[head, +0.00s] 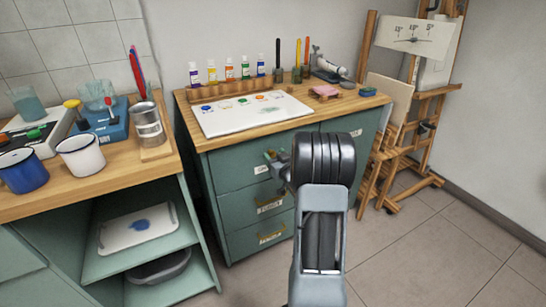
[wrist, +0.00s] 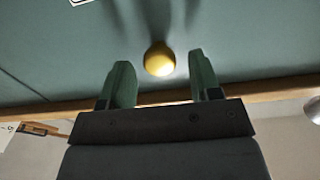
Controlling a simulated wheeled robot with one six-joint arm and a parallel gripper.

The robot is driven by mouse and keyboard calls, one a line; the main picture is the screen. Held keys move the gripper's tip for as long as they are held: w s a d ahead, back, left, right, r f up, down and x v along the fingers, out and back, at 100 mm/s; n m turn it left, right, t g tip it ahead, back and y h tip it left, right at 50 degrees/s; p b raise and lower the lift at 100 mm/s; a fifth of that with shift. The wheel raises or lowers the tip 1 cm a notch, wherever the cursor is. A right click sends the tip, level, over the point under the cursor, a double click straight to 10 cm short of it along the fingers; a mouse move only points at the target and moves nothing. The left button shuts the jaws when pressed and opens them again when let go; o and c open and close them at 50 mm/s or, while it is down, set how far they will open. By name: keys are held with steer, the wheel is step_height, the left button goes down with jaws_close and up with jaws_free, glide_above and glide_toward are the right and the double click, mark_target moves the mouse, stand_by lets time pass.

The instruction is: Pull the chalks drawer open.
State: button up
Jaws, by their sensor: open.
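The green cabinet's top drawer (head: 232,172) is closed in the head view. Its white label (head: 261,169) starts with "C"; the rest is hidden behind my arm, so I cannot read it whole. My gripper (head: 273,156) is in front of this drawer, partly hidden by my wrist. In the wrist view a round brass-yellow knob (wrist: 159,60) stands on a green front (wrist: 60,60). My gripper's green fingers (wrist: 160,82) are open, one on each side of the knob, with gaps between. A corner of a white label shows at the top left.
Two labelled lower drawers (head: 238,207) are closed. The wooden top (head: 200,137) holds a white palette (head: 230,118), paint bottles and brushes. A bench (head: 90,180) with mugs stands left, an easel (head: 440,95) right. Floor (head: 420,245) at right is clear.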

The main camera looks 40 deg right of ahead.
steer(key=shift+w, duration=0.6)
jaws_close()
